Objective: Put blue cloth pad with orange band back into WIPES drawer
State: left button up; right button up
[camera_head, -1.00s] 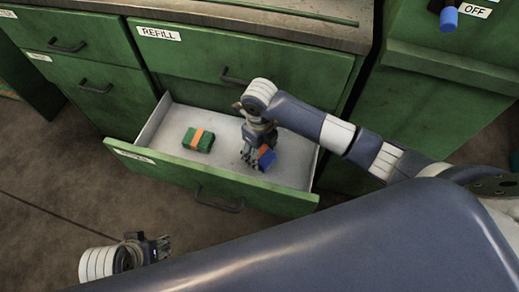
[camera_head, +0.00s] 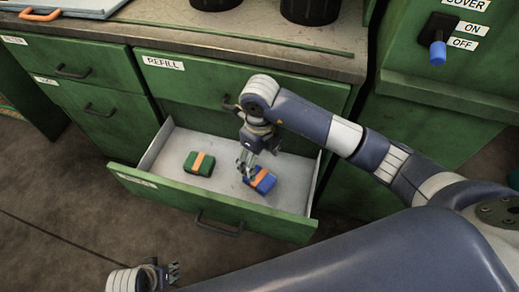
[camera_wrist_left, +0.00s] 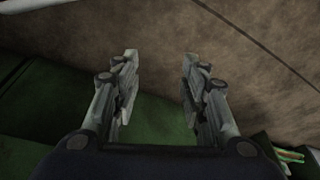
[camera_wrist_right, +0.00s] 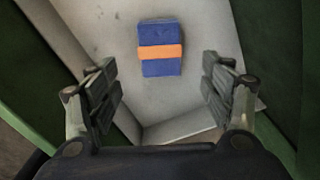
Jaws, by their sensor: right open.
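The blue cloth pad with an orange band (camera_head: 264,183) lies flat on the floor of the open drawer (camera_head: 228,182), toward its right side. It also shows in the right wrist view (camera_wrist_right: 160,62), apart from the fingers. My right gripper (camera_head: 246,167) is open and empty just above and beside the pad; in the right wrist view its fingers (camera_wrist_right: 160,95) are spread wide. The label on the open drawer's front (camera_head: 138,180) is too small to read. My left gripper (camera_head: 175,272) is low at the bottom left, outside the drawer; its fingers are apart and empty in the left wrist view (camera_wrist_left: 158,90).
A green pad with an orange band (camera_head: 199,163) lies in the same drawer, left of the blue one. The REFILL drawer (camera_head: 200,80) above is closed. Dark containers (camera_head: 310,8) stand on the counter. A lever switch (camera_head: 437,50) is at the upper right.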

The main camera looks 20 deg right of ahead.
pick_arm(q)
jog(key=shift+f, duration=1)
pick_arm(e)
jog(key=shift+r, duration=1.55)
